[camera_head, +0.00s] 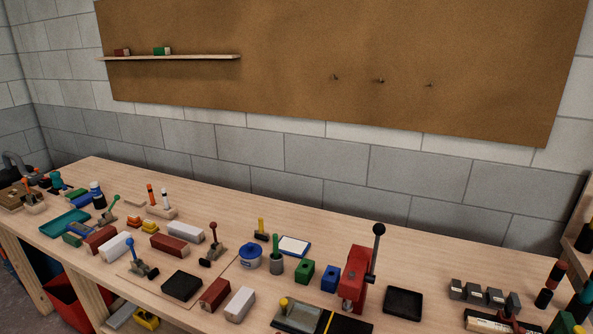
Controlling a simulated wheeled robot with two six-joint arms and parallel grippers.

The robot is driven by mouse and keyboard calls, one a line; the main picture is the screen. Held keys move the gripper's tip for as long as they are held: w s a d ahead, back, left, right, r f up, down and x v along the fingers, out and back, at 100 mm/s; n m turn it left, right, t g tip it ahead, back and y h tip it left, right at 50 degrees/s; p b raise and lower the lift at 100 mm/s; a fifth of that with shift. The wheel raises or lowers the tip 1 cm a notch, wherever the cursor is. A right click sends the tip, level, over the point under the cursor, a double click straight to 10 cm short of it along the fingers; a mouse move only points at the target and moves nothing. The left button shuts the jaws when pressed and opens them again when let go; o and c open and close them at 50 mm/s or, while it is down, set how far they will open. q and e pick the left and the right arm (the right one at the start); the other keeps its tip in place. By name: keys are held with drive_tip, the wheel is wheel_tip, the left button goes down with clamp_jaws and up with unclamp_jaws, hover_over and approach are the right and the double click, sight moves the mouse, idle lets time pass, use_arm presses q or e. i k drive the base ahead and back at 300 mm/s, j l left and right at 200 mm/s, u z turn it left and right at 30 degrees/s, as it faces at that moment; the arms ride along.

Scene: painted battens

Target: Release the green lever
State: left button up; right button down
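The green lever (113,203) is a small toggle clamp handle with a green grip, on the left part of the workbench. Its handle leans up and to the right above a dark metal base. Whether it is clamped on anything is too small to tell. Similar levers stand nearby: a blue one (134,246) on a pale board to its lower right, and a red one (213,229) further right. Neither of my grippers is in view.
The wooden workbench (330,250) carries dark red battens (170,245) and white battens (185,232) close to the levers. A teal tray (64,222) lies left of the green lever. A red press (356,280) stands right of centre. The bench's back strip is mostly clear.

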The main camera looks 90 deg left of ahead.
sight(117, 196)
drive_tip(key=k+u, duration=0.15)
drive_tip(key=k, duration=0.5)
drive_tip(key=u, duration=3.7)
drive_tip(key=i+l+u, duration=0.1)
drive_tip(key=l, duration=0.25)
drive_tip(key=i+l, duration=0.1)
drive_tip(key=l, duration=0.2)
drive_tip(key=l+u, duration=0.15)
drive_tip(key=l, duration=0.2)
drive_tip(key=i, duration=0.05)
